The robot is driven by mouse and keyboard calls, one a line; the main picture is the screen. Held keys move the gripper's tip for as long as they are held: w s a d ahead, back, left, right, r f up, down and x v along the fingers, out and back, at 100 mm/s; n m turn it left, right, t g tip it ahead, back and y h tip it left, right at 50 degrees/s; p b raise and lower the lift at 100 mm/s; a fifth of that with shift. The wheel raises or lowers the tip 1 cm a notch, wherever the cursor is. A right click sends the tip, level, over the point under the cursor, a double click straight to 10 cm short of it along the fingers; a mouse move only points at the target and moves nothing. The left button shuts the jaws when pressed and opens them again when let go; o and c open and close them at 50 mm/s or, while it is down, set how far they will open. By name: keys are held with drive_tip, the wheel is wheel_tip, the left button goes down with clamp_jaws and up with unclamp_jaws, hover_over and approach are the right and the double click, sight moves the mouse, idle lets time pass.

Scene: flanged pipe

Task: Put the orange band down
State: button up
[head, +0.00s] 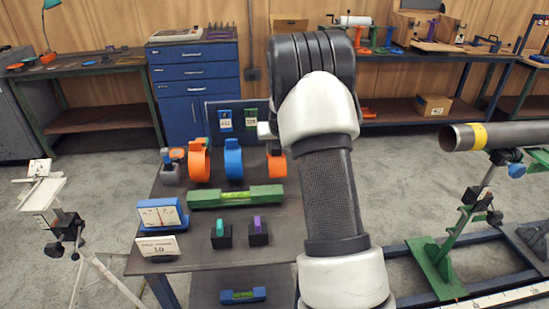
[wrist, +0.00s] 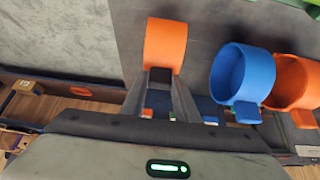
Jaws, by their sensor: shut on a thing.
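The orange band (wrist: 165,43) is at the fingertips of my gripper (wrist: 161,74) in the wrist view, near the table's edge. My gripper is shut on the band's near end. In the head view the same band (head: 276,166) shows beside my arm, partly hidden by it, over the far part of the table (head: 200,259). My fingers are hidden there. I cannot tell whether the band touches the table top. The blue band (head: 233,160) stands to its left, apart from it, and also shows in the wrist view (wrist: 232,75).
A second orange band (head: 199,165) stands left of the blue one. A green level (head: 235,197) lies in front of the bands. A blue-framed gauge (head: 161,215), a card and two small black blocks stand nearer. A steel pipe (head: 500,136) on stands is at the right.

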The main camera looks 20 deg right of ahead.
sight(277, 156)
drive_tip(key=shift+f, duration=1.45)
drive_tip(key=shift+f+b, duration=0.2)
drive_tip(key=shift+b, duration=0.1)
drive_tip(key=o, duration=1.1)
